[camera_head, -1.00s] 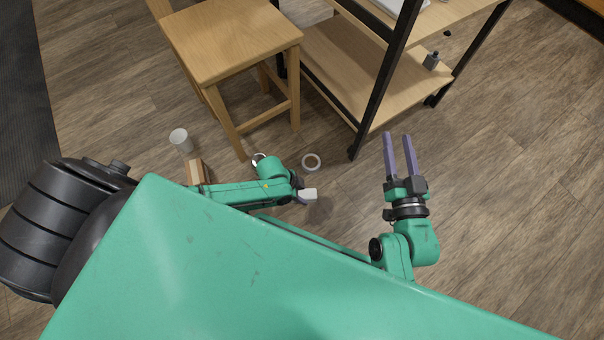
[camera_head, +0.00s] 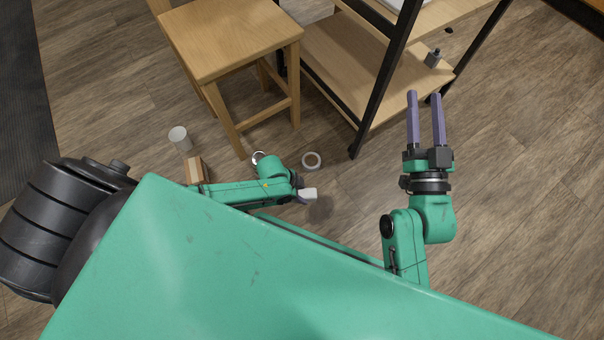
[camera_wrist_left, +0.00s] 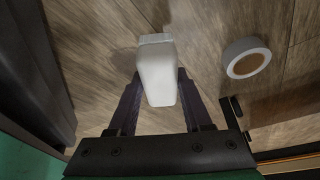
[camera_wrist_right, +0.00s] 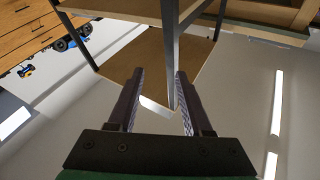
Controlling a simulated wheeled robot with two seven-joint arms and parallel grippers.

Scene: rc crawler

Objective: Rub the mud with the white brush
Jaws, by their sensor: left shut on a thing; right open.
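The white brush (camera_wrist_left: 157,75) shows as a pale, smooth block in the left wrist view. My left gripper (camera_wrist_left: 159,88) is shut on it, one finger on each side. In the head view the white end of the brush (camera_head: 308,195) sticks out past my left wrist, above the floor; the fingers are hard to see there. My right gripper (camera_head: 424,95) is open and empty, its two purple fingers apart, in front of the shelf rack. A small blue wheeled vehicle (camera_wrist_right: 72,38) is at the left of the right wrist view. I cannot make out any mud.
A wooden stool (camera_head: 232,40) and a black-framed shelf rack (camera_head: 335,75) stand ahead. A grey-white ring (camera_head: 312,153) lies on the floor, also seen in the left wrist view (camera_wrist_left: 232,50). A white cup (camera_head: 179,138) and a wooden block (camera_head: 196,172) are at left. Floor at right is clear.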

